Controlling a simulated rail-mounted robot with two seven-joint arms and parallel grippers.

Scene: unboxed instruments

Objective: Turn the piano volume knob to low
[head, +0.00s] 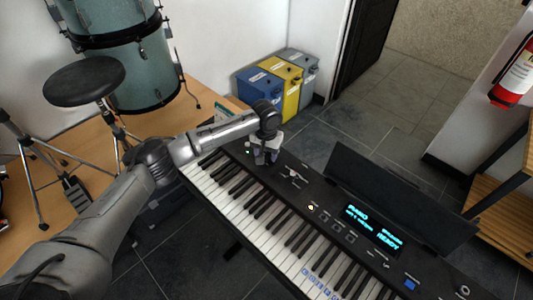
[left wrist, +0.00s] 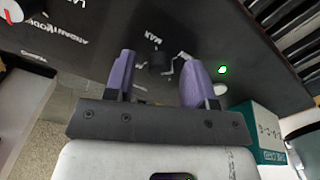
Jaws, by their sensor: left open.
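The black electronic piano (head: 325,195) runs diagonally across the head view, with its keys toward me and its control panel behind them. My left gripper (head: 265,157) is over the panel's left end and hides the spot below it. In the left wrist view, the small dark volume knob (left wrist: 160,62) lies between the two purple fingers of my left gripper (left wrist: 157,68), which are open. White lettering sits above and below the knob. The knob's pointer is too small to read clearly. I cannot tell whether the fingers touch it. My right gripper is not in view.
A green light (left wrist: 222,69) glows beside the knob. A white-and-green box (left wrist: 268,132) is near the piano's end. Blue (head: 260,90), yellow (head: 286,82) and grey (head: 303,68) bins stand behind. A drum stool (head: 84,80) is at left. Tiled floor beyond is clear.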

